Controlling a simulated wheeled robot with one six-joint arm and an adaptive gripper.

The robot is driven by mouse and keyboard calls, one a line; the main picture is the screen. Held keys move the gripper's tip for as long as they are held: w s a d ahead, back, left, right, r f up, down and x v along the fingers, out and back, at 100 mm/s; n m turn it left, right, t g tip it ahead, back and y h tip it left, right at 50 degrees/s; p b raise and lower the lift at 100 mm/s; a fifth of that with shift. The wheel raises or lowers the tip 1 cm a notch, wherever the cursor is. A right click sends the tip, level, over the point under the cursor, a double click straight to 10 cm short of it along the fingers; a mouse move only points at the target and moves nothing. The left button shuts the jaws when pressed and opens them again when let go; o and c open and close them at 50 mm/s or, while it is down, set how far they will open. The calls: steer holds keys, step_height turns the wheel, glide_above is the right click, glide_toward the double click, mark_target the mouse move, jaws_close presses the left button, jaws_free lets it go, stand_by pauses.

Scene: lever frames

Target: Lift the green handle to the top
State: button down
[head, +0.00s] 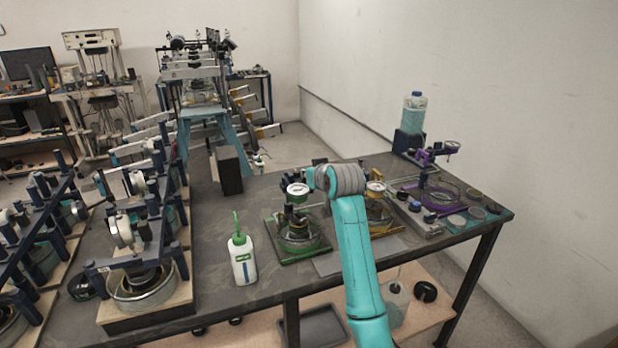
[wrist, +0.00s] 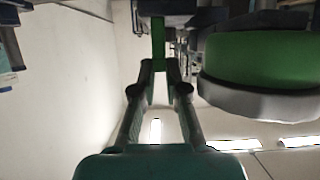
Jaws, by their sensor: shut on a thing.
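My gripper (wrist: 159,68) points up the wrist view, with its two fingertips closed on the narrow green handle (wrist: 158,38). The handle's far end runs up to dark parts at the top edge. In the head view my teal arm with its grey wrist reaches over the bench, and the gripper itself is hidden behind the wrist. Left of the wrist stands an apparatus with a green base frame (head: 305,254) and a pale round dial (head: 298,189). The handle cannot be clearly made out there.
A large green disc with a grey rim (wrist: 262,65) is close right of the gripper in the wrist view. A white bottle (head: 242,261), a yellow-marked apparatus (head: 378,210) and a purple apparatus (head: 438,195) share the bench (head: 218,290). The wall is at the right.

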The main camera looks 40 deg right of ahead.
steer(key=c, duration=1.2)
jaws_free()
steer(key=shift+r, duration=0.4)
steer(key=shift+c, duration=0.2)
steer(key=shift+o, duration=0.2)
steer(key=shift+f, duration=0.15)
steer(key=v, duration=1.2)
steer(key=shift+f, duration=0.15)
